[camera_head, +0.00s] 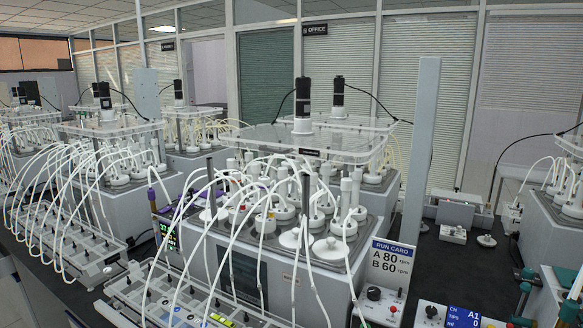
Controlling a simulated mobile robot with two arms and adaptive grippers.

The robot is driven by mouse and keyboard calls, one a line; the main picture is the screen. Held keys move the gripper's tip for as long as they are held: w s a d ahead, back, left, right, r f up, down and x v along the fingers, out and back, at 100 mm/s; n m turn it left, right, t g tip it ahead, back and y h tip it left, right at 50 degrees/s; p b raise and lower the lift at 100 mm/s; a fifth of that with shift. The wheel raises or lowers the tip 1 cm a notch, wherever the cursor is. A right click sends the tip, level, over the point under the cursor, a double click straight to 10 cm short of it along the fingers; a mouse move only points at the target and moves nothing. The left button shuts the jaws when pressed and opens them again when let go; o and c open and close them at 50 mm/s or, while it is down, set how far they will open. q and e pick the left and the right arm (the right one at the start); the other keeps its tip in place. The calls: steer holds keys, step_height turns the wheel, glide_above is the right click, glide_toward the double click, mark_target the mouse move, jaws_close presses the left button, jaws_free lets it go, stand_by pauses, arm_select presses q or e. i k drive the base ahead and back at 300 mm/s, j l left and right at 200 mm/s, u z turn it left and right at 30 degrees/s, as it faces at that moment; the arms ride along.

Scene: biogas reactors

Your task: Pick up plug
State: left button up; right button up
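No object here can be surely told as the plug. Candidates are a small white round piece (487,240) lying on the dark bench at the right, and a white round cap with a knob (330,251) on the front of the central reactor unit (240,262). White stoppers with pale hoses (346,226) stand in several vessels on that unit. Neither my left nor my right gripper is in view.
A sign reading "RUN CARD A 80 B 60" (391,262) stands at the unit's front right, above a white control box (381,306). Hoses run down to a grey rack (120,292). A tall grey post (420,150) rises behind.

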mark_target(330, 249)
steer(key=j+z, duration=0.35)
steer(key=k+j+z, duration=0.1)
steer(key=j+z, duration=0.2)
steer(key=j, duration=0.2)
steer(key=k+j+z, duration=0.1)
steer(key=j+z, duration=0.25)
